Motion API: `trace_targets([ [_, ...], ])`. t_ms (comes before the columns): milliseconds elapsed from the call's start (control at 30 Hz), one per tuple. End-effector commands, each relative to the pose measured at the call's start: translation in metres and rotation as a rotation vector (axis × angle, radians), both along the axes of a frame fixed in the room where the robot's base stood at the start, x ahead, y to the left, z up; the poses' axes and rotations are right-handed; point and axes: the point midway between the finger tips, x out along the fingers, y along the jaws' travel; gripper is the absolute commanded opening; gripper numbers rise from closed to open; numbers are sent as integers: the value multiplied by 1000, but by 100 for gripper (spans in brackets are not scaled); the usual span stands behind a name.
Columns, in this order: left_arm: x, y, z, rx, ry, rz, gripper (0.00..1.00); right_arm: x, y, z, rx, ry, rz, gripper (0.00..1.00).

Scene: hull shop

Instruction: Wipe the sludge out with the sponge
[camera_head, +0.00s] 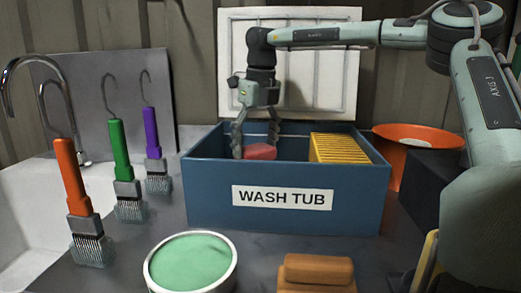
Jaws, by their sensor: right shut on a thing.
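The blue wash tub (210,200), labelled WASH TUB, stands in the middle of the bench. My right gripper (256,146) reaches down into it from above, left of its middle. Its fingers are shut on a reddish-pink block (261,153), which looks like the sponge. The block's lower part is hidden by the tub's front wall. I cannot tell whether it touches the tub floor. The tub floor is hidden, so no sludge shows there. A yellow ribbed block (345,148) stands in the tub's right part. My left gripper is not in view.
Brushes with orange (71,190), green (119,150) and purple (152,133) handles are at the left by a white basin (30,220). A round tin with green contents (190,262) and a brown block (317,271) are in front. An orange bowl (400,160) is right.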

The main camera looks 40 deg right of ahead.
Motion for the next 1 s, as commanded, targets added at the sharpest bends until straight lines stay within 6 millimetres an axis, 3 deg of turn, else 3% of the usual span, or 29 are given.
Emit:
trace_targets([
  [300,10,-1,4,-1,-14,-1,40,-10,-2,23,-1,-1,0,50],
  [1000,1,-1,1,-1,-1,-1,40,-10,-2,25,-1,0,-1,50],
])
